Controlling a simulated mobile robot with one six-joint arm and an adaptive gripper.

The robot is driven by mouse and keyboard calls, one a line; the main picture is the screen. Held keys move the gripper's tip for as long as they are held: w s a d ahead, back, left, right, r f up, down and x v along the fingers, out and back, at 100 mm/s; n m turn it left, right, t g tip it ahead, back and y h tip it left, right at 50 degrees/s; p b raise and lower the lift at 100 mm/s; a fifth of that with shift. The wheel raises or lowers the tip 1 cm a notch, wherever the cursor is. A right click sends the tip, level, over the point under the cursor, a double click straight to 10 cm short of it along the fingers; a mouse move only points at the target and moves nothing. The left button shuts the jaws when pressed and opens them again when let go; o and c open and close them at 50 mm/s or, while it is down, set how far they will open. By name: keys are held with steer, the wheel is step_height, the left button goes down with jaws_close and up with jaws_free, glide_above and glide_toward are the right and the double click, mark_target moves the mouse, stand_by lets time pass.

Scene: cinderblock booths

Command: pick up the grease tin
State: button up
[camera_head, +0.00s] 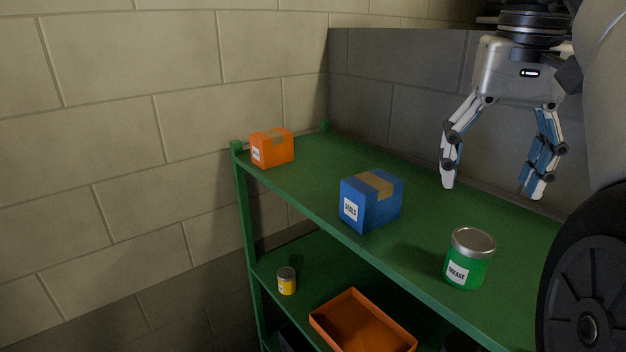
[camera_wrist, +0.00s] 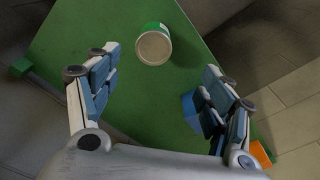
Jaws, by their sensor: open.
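The grease tin (camera_head: 468,258) is a green can with a silver lid and a white label reading GREASE. It stands upright on the green top shelf near its front edge. My gripper (camera_head: 492,190) is open and empty above the shelf, behind and above the tin, with its fingers pointing down. In the wrist view the tin (camera_wrist: 154,45) shows beyond the fingertips, between the two spread fingers (camera_wrist: 158,72), with its lid facing the camera. Nothing touches the tin.
A blue box (camera_head: 371,200) labelled SEALS and an orange box (camera_head: 272,148) stand on the top shelf (camera_head: 310,176), left of the tin. The lower shelf holds a yellow tin (camera_head: 287,281) and an orange tray (camera_head: 352,295). Block walls stand behind and to the left.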

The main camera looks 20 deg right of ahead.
mark_target(475, 239)
steer(key=shift+m, duration=0.4)
steer(key=f+b, duration=0.1)
steer(key=f, duration=0.1)
steer(key=d+f+b, duration=0.1)
steer(key=f, duration=0.5)
steer(key=shift+w+d+f+b, duration=0.15)
steer(key=shift+w+f+b, duration=0.1)
steer(key=shift+b, duration=0.15)
steer(key=shift+w+d+f, duration=0.1)
steer(key=shift+f, duration=0.35)
step_height(475, 239, down, 4)
steer(key=shift+f, duration=0.65)
steer(key=c, duration=1.2)
steer(key=shift+c, duration=0.4)
steer(key=shift+r, duration=0.15)
